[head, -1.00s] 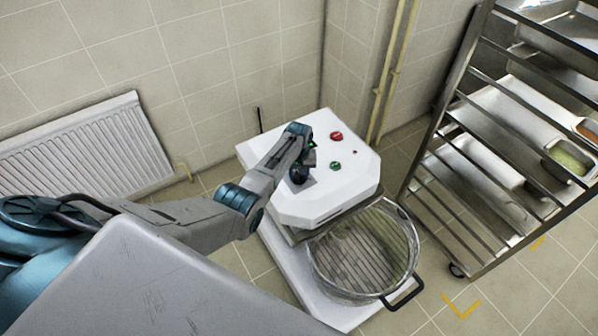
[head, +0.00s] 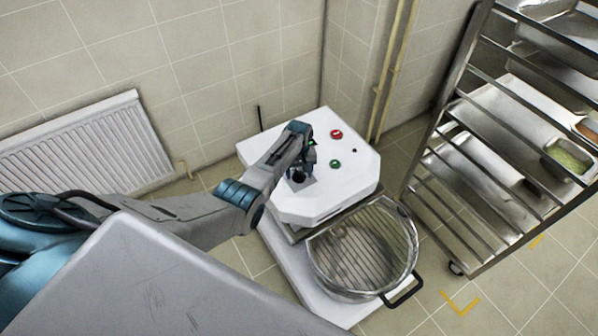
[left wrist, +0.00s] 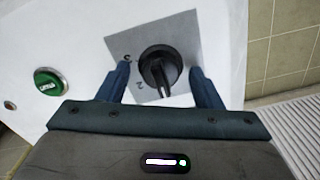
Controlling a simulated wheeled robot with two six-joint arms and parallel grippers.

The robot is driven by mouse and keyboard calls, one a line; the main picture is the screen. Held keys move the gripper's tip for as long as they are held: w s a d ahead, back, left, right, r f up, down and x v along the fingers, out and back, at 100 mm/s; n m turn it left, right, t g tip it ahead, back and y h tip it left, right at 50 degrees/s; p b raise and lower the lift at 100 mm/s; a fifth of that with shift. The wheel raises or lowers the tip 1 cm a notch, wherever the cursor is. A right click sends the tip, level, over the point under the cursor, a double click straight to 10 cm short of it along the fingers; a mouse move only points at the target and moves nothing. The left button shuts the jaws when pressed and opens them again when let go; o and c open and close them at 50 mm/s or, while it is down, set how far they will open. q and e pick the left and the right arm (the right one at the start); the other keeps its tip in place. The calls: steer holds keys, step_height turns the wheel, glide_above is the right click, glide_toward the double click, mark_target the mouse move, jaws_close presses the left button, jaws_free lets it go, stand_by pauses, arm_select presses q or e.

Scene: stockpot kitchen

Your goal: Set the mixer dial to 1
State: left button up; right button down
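The mixer (head: 335,195) is a white machine with a wire guard over its steel bowl. Its dial (left wrist: 160,68) is a black knob on a grey plate, with a 3 and a 2 printed left of it in the left wrist view. The knob's ridge points down towards my gripper, past the 2; any digit there is hidden. My left gripper (left wrist: 160,87) is open, one blue finger on each side of the knob, with gaps visible. In the head view my left gripper (head: 305,162) is over the dial (head: 298,175). My right gripper is not in view.
A green button (head: 335,163) and a red button (head: 336,134) sit on the mixer top. A steel tray rack (head: 455,150) stands to the right, a radiator (head: 85,150) by the left wall. Yellow pipes (head: 390,75) run down the wall behind.

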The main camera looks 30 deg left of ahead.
mark_target(299, 172)
arm_select(q)
step_height(299, 172, up, 11)
steer(key=shift+b, duration=0.35)
stand_by(0.4)
steer(key=shift+s+f, duration=0.15)
steer(key=shift+f, duration=0.05)
